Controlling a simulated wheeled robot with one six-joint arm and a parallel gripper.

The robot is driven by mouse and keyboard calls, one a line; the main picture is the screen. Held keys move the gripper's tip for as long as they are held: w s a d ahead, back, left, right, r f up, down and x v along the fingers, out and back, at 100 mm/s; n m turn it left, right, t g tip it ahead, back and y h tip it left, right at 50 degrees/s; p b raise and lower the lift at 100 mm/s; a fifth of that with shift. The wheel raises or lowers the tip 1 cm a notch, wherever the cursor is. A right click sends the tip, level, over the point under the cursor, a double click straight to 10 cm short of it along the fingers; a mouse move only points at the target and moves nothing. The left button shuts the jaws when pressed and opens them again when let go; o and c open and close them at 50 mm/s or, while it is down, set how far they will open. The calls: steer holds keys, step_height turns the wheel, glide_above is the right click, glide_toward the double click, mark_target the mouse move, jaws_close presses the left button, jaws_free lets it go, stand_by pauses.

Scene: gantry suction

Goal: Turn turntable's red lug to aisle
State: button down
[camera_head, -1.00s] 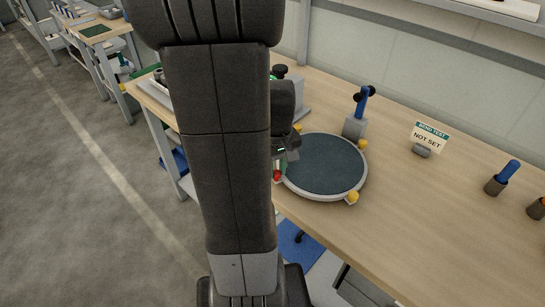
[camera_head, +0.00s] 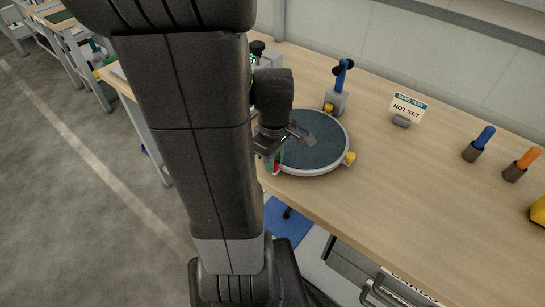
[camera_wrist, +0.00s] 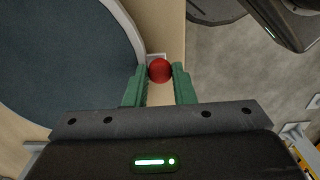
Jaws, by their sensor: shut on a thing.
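The round turntable (camera_head: 318,148) has a dark top and a pale rim and lies on the wooden bench. Its red lug (camera_head: 277,168) is at the rim's front left, close to the bench's front edge. Yellow lugs show at the back (camera_head: 328,108) and right (camera_head: 349,158) of the rim. My gripper (camera_wrist: 160,70) is shut on the red lug, with its green fingers on either side of the red ball (camera_wrist: 160,71) in the wrist view. My arm hides the bench left of the turntable in the head view.
A grey block with a blue lever (camera_head: 337,100) stands close behind the turntable. A "NOT SET" sign (camera_head: 407,107) and holders with blue (camera_head: 478,144) and orange (camera_head: 522,165) handles stand to the right. The aisle floor (camera_head: 70,190) is open at left.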

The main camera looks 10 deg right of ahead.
steer(key=c, duration=1.2)
jaws_free()
step_height(320, 180, up, 14)
steer(key=p, duration=0.1)
steer(key=shift+f, duration=0.2)
step_height(320, 180, down, 14)
steer(key=shift+r+b, duration=0.15)
steer(key=shift+b, duration=0.4)
